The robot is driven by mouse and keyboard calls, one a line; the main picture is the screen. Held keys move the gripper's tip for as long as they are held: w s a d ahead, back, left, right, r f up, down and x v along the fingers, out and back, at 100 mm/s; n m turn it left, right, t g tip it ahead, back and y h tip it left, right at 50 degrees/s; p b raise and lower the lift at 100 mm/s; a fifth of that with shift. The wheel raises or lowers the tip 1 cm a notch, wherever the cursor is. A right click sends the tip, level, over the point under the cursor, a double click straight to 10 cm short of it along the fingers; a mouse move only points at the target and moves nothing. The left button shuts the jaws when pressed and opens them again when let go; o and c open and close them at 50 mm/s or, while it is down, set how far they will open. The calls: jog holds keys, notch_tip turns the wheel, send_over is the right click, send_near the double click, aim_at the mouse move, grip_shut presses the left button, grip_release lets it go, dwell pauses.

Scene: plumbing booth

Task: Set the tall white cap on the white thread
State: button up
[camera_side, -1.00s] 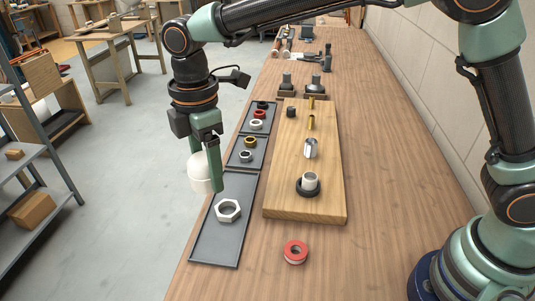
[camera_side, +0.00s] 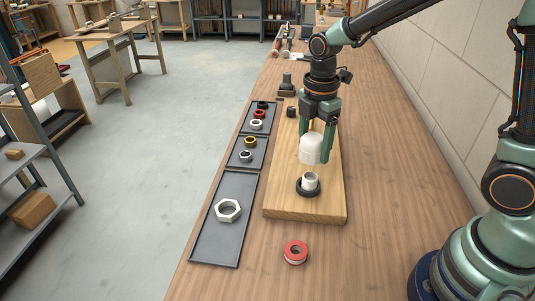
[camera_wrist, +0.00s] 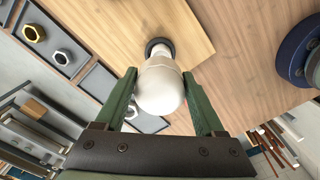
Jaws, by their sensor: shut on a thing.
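The tall white cap (camera_side: 311,148) is held in my gripper (camera_side: 317,152), which is shut on it. It also shows between the fingers in the wrist view (camera_wrist: 160,90). The cap hangs upright, dome up, a little above the white thread (camera_side: 310,181). The thread stands in a black ring (camera_side: 307,190) near the front end of the wooden board (camera_side: 283,205). In the wrist view the cap partly covers the thread (camera_wrist: 158,50).
Dark trays (camera_side: 203,245) along the left table edge hold a large hex nut (camera_side: 228,210) and several small rings. A red tape roll (camera_side: 295,252) lies in front of the board. Brass fittings on the board are mostly behind my gripper.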

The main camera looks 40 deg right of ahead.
aim_at(312, 175)
jog(key=shift+s+d+f, duration=0.1)
jog(key=shift+d+f, duration=0.1)
jog(key=shift+f, duration=3.3)
jog(key=shift+f, duration=0.1)
jog(key=m, duration=0.5)
jog(key=shift+f+m, duration=0.1)
jog(key=shift+m, duration=0.2)
jog(key=o, duration=1.3)
jog(key=shift+o, duration=0.2)
